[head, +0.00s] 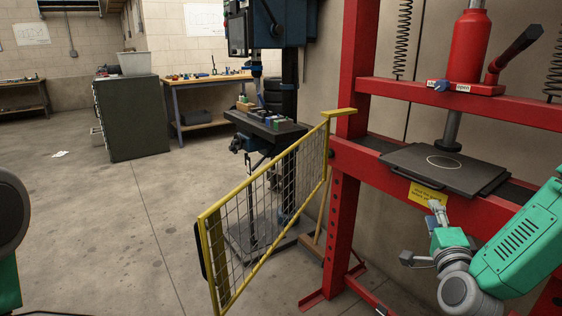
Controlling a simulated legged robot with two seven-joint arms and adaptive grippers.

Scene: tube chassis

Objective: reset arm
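My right arm, green and grey, comes in from the right edge and bends up. Its gripper (436,206) points up and away, in front of the red press frame near a yellow label (428,194). The fingers are small and seen from behind, so I cannot tell whether they are open or shut. No held object shows. Only a grey and green part of my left arm shows at the left edge; the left gripper is out of view.
A red press (352,150) stands at the right with a dark plate (445,170) and a red jack (468,50). A yellow mesh guard (265,205) swings out from it. Behind are a drill press (265,122), a dark cabinet (135,118) and benches.

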